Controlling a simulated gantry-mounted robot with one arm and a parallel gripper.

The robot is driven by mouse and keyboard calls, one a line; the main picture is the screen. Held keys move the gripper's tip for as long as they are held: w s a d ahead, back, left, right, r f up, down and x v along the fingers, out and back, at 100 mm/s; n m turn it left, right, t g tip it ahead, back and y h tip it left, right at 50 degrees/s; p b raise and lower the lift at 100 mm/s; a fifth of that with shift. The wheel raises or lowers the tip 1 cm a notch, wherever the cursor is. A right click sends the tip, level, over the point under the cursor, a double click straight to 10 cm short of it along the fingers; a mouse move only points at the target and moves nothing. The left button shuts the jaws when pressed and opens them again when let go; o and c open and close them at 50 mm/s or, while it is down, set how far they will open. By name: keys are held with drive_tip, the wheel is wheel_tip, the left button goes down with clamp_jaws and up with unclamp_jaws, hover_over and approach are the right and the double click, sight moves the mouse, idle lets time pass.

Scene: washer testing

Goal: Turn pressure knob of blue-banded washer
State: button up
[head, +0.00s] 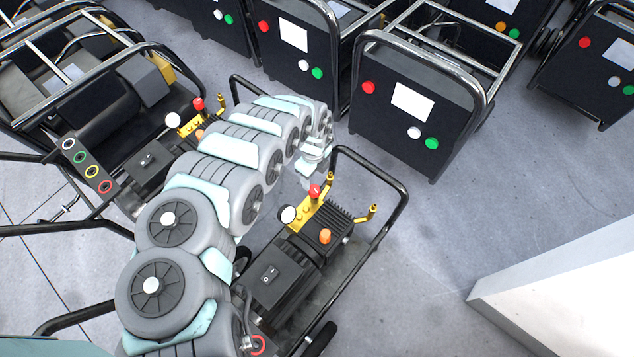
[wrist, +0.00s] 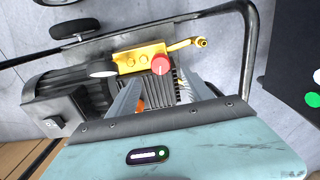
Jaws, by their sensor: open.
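A washer stands below my arm, with a black motor (head: 270,283) and a yellow pump head (head: 310,215). A red knob (head: 315,191) sits on top of the pump head; in the wrist view the red knob (wrist: 160,64) appears just beyond the gap between my fingers. An orange cap (head: 325,236) is on the pump's side, partly hidden by a finger in the wrist view. A white round gauge (head: 288,214) is beside the head. My gripper (wrist: 157,88) is open and empty, pointing down above the pump. No blue band is visible; my arm hides part of this washer.
A black tubular handle (head: 392,190) curves around the pump. A second washer with a red knob (head: 198,103) stands at left. Black control-panel machines (head: 410,125) line the back. A white block (head: 570,300) is at lower right; floor between is clear.

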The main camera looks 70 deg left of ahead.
sight(314, 189)
wheel_tip(314, 189, down, 10)
drive_tip(key=b, duration=0.4)
drive_tip(key=shift+r, duration=0.2)
drive_tip(key=shift+c, duration=0.5)
clamp_jaws()
